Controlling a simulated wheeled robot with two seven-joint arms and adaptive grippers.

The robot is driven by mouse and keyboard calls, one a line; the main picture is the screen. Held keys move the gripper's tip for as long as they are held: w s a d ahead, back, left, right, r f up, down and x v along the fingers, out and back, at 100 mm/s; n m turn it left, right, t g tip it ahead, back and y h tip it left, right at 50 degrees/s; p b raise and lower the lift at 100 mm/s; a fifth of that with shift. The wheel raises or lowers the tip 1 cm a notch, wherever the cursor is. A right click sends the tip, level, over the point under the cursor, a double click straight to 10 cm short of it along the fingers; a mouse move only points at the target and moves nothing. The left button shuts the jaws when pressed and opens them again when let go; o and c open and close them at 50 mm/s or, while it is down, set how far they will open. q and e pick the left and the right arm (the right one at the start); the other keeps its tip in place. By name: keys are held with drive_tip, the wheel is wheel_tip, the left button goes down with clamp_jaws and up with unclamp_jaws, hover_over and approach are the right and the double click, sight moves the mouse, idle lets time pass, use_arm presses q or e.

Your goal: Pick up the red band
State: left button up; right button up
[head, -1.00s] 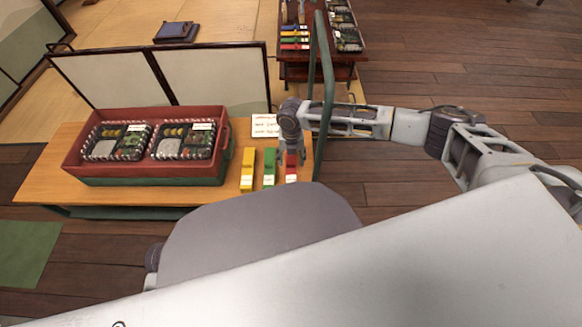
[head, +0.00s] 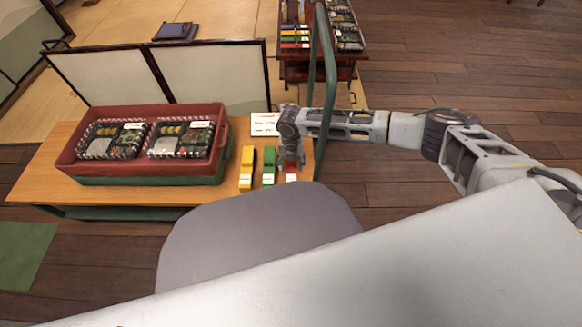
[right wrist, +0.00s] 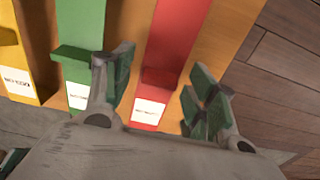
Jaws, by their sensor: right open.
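The red band (head: 291,169) lies at the right end of the wooden table, with a white label at its near end. My right gripper (head: 290,162) is just above it and partly covers it in the head view. In the right wrist view the red band (right wrist: 165,65) runs between the two spread fingers of the right gripper (right wrist: 160,88), with its raised red block and white label visible. The fingers are apart and hold nothing. My left gripper is not in view.
A green band (head: 269,167) and a yellow band (head: 247,168) lie left of the red one. A green post (head: 329,90) rises by the table's right end.

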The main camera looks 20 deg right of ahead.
sight(291, 163)
drive_tip(key=shift+f, duration=0.1)
idle(0.4)
drive_tip(key=c, duration=0.6)
drive_tip(key=shift+c, duration=0.2)
drive_tip(key=shift+r+p, duration=0.4)
drive_tip(key=shift+r, duration=0.3)
wheel_tip(291, 163, up, 7)
drive_tip(key=p, duration=0.3)
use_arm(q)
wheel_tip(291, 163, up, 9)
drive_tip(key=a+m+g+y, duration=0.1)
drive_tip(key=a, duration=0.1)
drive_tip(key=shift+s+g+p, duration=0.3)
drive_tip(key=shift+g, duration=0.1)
use_arm(e)
drive_tip(key=shift+r, duration=0.85)
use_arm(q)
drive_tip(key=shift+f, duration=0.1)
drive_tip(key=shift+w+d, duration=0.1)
use_arm(e)
drive_tip(key=shift+d, duration=0.1)
